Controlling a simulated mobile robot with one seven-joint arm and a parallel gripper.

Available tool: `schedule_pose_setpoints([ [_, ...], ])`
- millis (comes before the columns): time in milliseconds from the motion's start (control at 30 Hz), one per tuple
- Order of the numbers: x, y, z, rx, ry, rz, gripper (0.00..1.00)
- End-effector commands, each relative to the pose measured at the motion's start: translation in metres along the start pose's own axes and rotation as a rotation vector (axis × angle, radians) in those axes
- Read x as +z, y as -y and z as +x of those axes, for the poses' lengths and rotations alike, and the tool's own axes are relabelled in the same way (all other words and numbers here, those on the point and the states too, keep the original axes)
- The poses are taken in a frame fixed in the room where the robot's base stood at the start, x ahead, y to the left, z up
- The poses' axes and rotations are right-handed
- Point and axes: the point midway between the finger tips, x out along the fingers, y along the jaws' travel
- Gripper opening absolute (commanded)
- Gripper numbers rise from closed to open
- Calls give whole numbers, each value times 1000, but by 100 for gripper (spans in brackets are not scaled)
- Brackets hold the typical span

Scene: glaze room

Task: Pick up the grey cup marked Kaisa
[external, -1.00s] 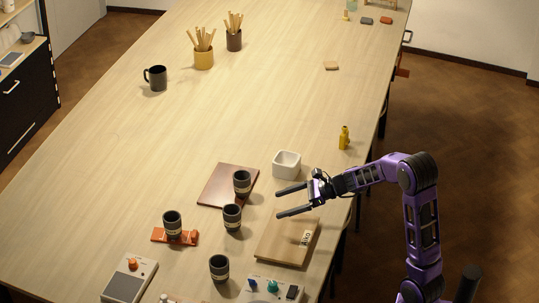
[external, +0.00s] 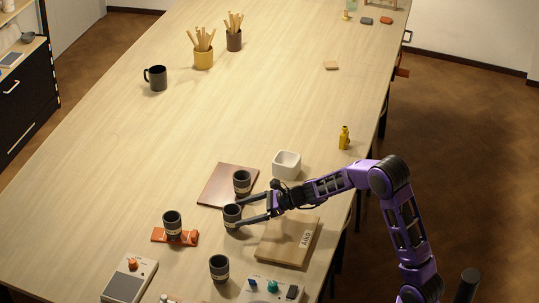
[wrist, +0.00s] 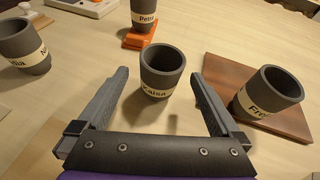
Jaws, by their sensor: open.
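The grey cup marked Kaisa (wrist: 161,68) stands upright on the table, its pale band partly reading "aisa" in the wrist view. In the external view this cup (external: 231,216) is just left of the wooden board. My gripper (wrist: 160,73) is open, with one finger on each side of the cup near the fingertips. Gaps show between the cup and both fingers in the wrist view. In the external view my gripper (external: 241,210) reaches the cup from the right, low over the table.
A similar cup marked "Fre…" (wrist: 268,95) stands on a brown tile (wrist: 222,68), close to my right finger. A cup marked Petri (wrist: 143,12) stands on an orange item (wrist: 133,41). Another cup (wrist: 25,45) is at left. A white bowl (external: 287,165) and wooden board (external: 285,240) lie nearby.

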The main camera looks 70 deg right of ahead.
Motion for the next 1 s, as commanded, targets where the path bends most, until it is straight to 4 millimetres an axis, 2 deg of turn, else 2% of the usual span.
schedule_pose_setpoints([
  [33,2,0,10,3,0,-2,100],
  [200,3,1,33,3,-1,-1,100],
  [333,4,2,40,1,0,-1,100],
  [533,4,2,40,1,0,-1,100],
  [1000,4,2,40,1,0,-1,15],
])
